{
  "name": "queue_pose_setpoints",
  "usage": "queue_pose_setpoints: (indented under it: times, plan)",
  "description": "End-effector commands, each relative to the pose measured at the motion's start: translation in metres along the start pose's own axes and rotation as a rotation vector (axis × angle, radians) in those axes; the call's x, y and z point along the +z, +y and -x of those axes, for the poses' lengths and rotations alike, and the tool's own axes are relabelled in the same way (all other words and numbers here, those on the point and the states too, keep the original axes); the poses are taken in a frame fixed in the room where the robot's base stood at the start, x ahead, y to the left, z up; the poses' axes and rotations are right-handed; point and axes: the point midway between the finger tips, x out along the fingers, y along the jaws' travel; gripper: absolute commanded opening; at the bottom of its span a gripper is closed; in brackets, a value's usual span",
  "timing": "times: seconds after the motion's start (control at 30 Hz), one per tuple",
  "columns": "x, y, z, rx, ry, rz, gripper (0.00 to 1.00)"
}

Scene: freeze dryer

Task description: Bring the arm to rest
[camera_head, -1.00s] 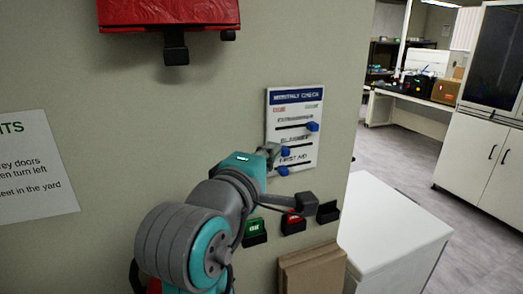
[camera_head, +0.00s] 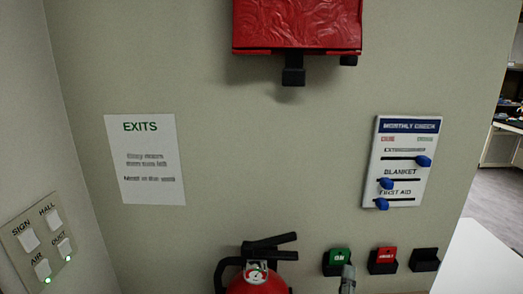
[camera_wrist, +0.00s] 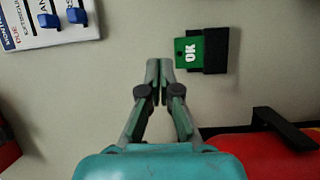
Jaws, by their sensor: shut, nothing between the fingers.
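My gripper (camera_wrist: 159,72) is shut and empty in the wrist view, its two fingertips together in front of the beige wall. The fingertips appear just left of the green OK card (camera_wrist: 190,51) in its black holder; I cannot tell how far they are from the wall. In the head view only the end of my gripper (camera_head: 347,280) shows at the bottom edge, just below the green card (camera_head: 339,257). The rest of my arm is out of the head view.
A red fire extinguisher (camera_head: 258,282) stands left of my gripper. A red card (camera_head: 386,255) and an empty black holder (camera_head: 424,260) are to the right. The monthly check board (camera_head: 400,162) hangs above, and a switch panel (camera_head: 38,240) is at far left. A white surface (camera_head: 482,258) is at right.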

Motion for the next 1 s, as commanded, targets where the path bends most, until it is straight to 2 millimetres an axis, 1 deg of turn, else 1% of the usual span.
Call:
queue_pose_setpoints:
  times: [0.03,0.2,0.37,0.5,0.57,0.7,0.8,0.87,1.0]
  plan:
    - [0.006,-0.02,0.007,-0.02,0.023,-0.013,0.0]
    - [0.017,-0.07,0.033,-0.076,0.109,-0.103,0.0]
    - [0.031,-0.112,0.065,-0.142,0.176,-0.207,0.0]
    - [0.045,-0.144,0.097,-0.206,0.22,-0.314,0.0]
    - [0.052,-0.156,0.112,-0.233,0.234,-0.363,0.0]
    - [0.068,-0.179,0.149,-0.301,0.255,-0.489,0.0]
    - [0.08,-0.192,0.176,-0.348,0.26,-0.585,0.0]
    - [0.087,-0.198,0.193,-0.373,0.26,-0.645,0.0]
    - [0.104,-0.207,0.233,-0.431,0.246,-0.793,0.0]
